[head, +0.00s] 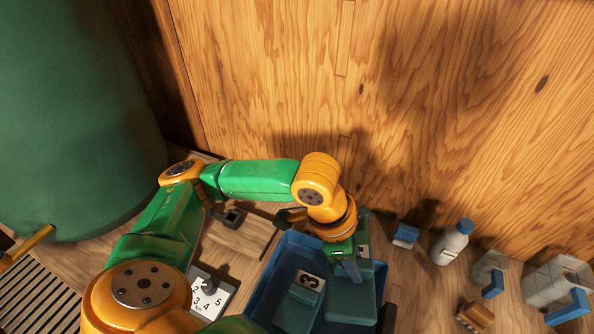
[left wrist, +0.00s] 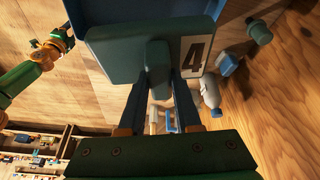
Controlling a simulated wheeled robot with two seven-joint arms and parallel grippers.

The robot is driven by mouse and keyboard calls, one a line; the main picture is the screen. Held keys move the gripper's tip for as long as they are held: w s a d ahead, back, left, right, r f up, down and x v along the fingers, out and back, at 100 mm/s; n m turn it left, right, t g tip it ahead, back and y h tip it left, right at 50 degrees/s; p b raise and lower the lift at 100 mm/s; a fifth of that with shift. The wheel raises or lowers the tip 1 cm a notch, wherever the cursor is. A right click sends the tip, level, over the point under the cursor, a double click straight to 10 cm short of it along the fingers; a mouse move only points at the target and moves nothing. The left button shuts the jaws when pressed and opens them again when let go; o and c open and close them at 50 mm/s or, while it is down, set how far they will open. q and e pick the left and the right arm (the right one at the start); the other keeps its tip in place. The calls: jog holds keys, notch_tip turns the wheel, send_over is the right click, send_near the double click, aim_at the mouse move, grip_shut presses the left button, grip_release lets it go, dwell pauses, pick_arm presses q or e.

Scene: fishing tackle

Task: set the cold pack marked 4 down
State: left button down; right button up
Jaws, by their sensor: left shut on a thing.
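My left gripper (head: 347,268) reaches down over the right part of a blue crate (head: 268,282). It is shut on the handle of a dark green cold pack (head: 350,304). In the left wrist view the pack (left wrist: 115,58) shows a white label with a black 4, right of the handle, between the fingers (left wrist: 160,85). The gripper and wrist hide part of the pack in the head view. I cannot tell whether the pack touches the crate floor. Another cold pack, marked 3 (head: 300,300), lies in the crate left of it. My right gripper does not show.
A white numbered dial plate (head: 210,297) lies left of the crate. To the right stand a white bottle (head: 450,242), a small blue-topped block (head: 405,237), grey blocks with blue parts (head: 490,270) and a brown brush-like item (head: 474,316). A wooden wall (head: 470,110) rises behind.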

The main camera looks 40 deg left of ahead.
aim_at(327, 275)
pick_arm(q)
jog(key=f+m, duration=0.1)
jog(key=f, duration=0.1)
jog(key=s+d+f+m, duration=0.1)
jog(key=f, duration=0.1)
jog(key=d+f+m+g+b, duration=0.1)
jog(key=f, duration=0.1)
jog(key=shift+s+d+f, duration=0.25)
jog(key=shift+s+f, duration=0.1)
jog(key=shift+f, duration=0.05)
jog(key=shift+h, duration=0.3)
notch_tip(327, 275, down, 10)
jog(key=shift+a+f+b, duration=0.1)
jog(key=shift+f+b, duration=0.05)
jog(key=shift+b, duration=0.2)
jog(key=shift+f, duration=0.1)
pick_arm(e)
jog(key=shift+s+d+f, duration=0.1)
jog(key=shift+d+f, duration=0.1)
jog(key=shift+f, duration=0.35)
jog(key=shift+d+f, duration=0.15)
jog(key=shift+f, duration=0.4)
pick_arm(q)
jog(key=shift+f, duration=0.15)
jog(key=c, duration=0.6)
grip_release()
